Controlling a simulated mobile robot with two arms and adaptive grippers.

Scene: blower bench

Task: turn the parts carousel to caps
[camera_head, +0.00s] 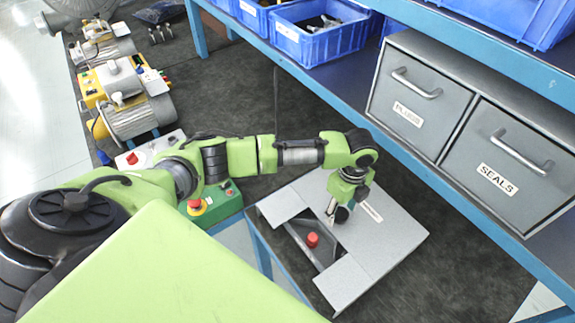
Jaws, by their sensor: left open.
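What looks like the parts carousel is a grey flat-topped unit (388,240) on the dark bench, right of centre. Its top has a wedge-shaped opening with a red round piece (312,240) inside. A small white label lies on the top, too small to read. My left gripper (341,215) points down at the top, beside the opening and behind the red piece. It is open, with nothing seen between its fingers. I cannot tell whether its tips touch the unit. The rest of the carousel's inside is hidden under the cover. My right gripper is not in view.
A green control box (222,202) with a red button stands left of the carousel. Blower motors (135,115) line the far left. A blue shelf with blue bins (318,35) and a grey drawer cabinet marked SEALS (545,200) runs along the right. Dark bench behind the carousel is clear.

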